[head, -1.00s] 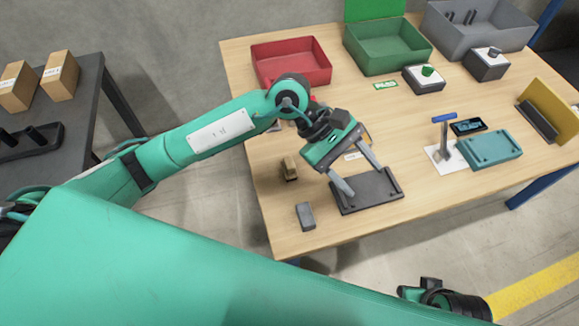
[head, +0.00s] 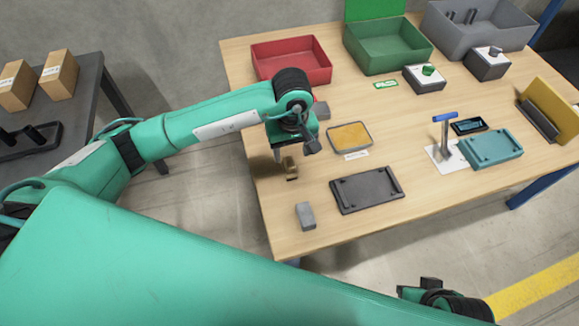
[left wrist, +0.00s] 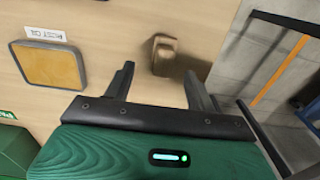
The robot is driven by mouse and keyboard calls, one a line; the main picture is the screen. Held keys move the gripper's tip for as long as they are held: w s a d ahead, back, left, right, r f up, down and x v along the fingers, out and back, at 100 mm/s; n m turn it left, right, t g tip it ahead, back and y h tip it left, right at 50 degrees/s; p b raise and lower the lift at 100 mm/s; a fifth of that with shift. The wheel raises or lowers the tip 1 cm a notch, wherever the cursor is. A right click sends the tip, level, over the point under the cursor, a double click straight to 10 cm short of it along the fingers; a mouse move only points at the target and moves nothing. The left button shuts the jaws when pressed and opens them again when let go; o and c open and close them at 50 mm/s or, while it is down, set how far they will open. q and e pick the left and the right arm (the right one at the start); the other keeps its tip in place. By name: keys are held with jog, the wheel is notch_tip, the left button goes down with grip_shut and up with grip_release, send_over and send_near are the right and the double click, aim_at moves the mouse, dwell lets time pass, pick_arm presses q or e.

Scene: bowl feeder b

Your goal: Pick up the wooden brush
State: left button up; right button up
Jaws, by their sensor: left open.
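The wooden brush (head: 290,166), a small brown piece, stands near the left edge of the wooden table in the head view. It also shows in the left wrist view (left wrist: 166,55), slightly blurred, beyond and between the fingertips. My left gripper (head: 287,151) is above it, pointing down, partly hidden by its own wrist. In the left wrist view my left gripper (left wrist: 160,74) has its two fingers apart with nothing between them. The brush appears apart from the fingers.
A grey block (head: 305,216) and a dark tray (head: 367,190) lie nearer the front edge. An orange-yellow pad in a grey frame (head: 350,137) is right of the brush. A red bin (head: 291,62) and a green bin (head: 387,47) stand behind. The table between brush and tray is clear.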

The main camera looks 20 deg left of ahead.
aim_at(290, 161)
pick_arm(q)
jog(key=shift+s+a+f, duration=0.1)
jog(key=shift+a+f, duration=0.05)
jog(key=shift+f, duration=1.4)
jog(key=shift+a+f, duration=0.1)
jog(key=shift+f, duration=1.4)
jog(key=c, duration=1.1)
jog(key=shift+r, duration=0.15)
